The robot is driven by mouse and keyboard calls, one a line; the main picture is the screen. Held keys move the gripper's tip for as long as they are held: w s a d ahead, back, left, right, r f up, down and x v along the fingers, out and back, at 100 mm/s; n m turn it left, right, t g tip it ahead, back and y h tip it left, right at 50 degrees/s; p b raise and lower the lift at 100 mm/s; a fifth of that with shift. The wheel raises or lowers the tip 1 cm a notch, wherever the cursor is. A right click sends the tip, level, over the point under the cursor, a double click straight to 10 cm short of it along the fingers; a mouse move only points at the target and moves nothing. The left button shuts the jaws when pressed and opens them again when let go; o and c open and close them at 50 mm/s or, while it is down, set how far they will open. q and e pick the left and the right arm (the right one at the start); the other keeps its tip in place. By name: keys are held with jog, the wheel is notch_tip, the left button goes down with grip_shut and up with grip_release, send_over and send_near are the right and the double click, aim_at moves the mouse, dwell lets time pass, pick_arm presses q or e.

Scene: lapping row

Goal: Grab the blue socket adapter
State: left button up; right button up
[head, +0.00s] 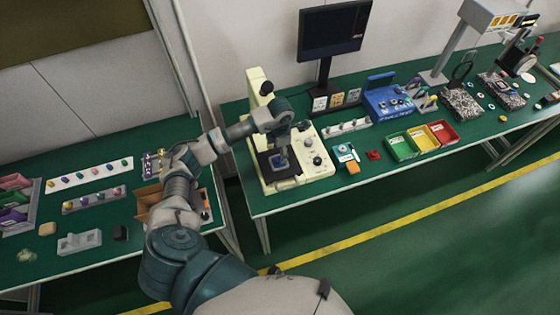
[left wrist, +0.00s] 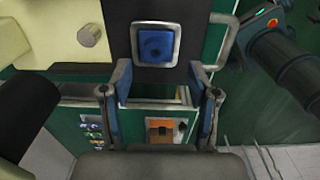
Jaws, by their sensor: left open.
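In the head view the adapter (head: 281,161) shows small on that plate, partly hidden by my gripper. My left gripper (head: 281,148) is over the plate, close to the adapter. In the left wrist view my left gripper (left wrist: 159,78) is open, with one finger on each side and its tips just below the adapter in the picture. Nothing is between the fingers. My right gripper is in neither view.
A monitor (head: 334,30) stands behind the machine. Right of it are a blue box (head: 388,102) and green, yellow and red bins (head: 402,146). A separate table at left holds trays, a cardboard box (head: 148,203) and small parts. A gap separates the two tables.

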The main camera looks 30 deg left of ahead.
aim_at(278, 158)
pick_arm(q)
jog(key=shift+f, duration=0.3)
jog(key=f, duration=0.2)
jog(key=a+f+p, duration=0.1)
jog(key=f, duration=0.1)
jog(key=shift+w+f, duration=0.1)
jog(key=shift+f, duration=0.3)
jog(key=shift+a+f, duration=0.15)
jog(key=shift+f, duration=0.05)
jog(key=shift+d+r, duration=0.15)
jog(key=shift+d, duration=0.25)
grip_shut()
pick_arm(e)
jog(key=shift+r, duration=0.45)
